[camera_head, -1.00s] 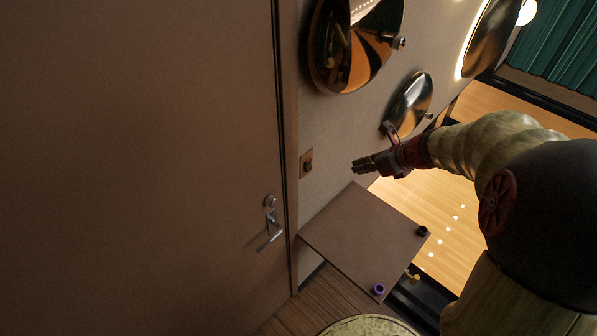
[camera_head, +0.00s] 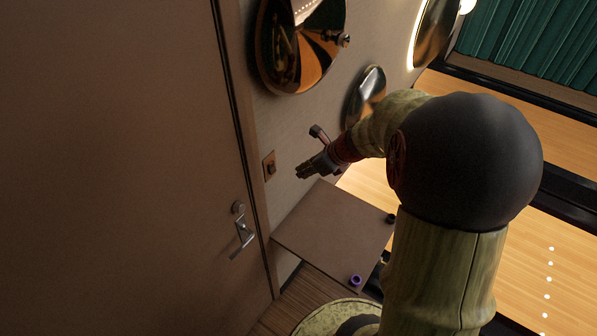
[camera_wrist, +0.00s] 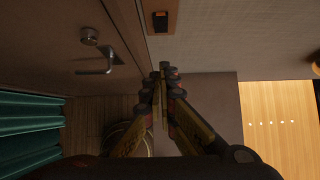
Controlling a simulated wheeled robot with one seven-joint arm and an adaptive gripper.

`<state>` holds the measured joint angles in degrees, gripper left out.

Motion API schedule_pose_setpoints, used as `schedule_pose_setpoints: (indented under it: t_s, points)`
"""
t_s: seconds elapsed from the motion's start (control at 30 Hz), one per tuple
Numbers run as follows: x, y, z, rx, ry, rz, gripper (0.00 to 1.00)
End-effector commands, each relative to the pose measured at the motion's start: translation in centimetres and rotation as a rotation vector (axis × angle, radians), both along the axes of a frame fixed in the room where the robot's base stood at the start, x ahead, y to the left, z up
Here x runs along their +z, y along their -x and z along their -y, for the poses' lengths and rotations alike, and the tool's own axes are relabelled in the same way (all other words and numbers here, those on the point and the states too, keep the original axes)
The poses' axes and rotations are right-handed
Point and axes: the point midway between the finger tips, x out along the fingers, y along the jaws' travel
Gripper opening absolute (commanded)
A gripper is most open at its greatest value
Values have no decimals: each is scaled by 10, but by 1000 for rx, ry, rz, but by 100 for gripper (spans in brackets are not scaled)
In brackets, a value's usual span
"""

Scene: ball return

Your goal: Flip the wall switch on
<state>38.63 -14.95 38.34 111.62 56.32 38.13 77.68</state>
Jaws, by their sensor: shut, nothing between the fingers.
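The wall switch (camera_head: 269,166) is a small dark rocker on a brown-orange plate, on the light wall just right of the door frame. In the wrist view the switch (camera_wrist: 160,20) sits at the top, beyond my fingertips. My gripper (camera_head: 299,172) is to the right of the switch in the head view, apart from it, pointing toward the wall. The gripper (camera_wrist: 163,68) in the wrist view has its fingertips together, with nothing between them. I cannot tell which way the rocker is tilted.
A door (camera_head: 120,170) with a metal lever handle (camera_head: 242,236) is at left. A brown tabletop (camera_head: 330,228) lies below my gripper, with a purple ring-like item (camera_head: 355,281) at its edge. Round mirror-like discs (camera_head: 300,45) hang on the wall above.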

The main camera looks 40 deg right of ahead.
Motion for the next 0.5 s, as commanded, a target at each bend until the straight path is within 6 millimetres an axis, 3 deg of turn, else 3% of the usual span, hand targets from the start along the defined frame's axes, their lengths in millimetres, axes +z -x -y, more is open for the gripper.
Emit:
schedule_pose_setpoints:
  t_s: [0.4,0.5]
  points:
    - [-67,-45,-18,2,-1,-4,0]
    - [-65,-61,-23,4,0,-1,0]
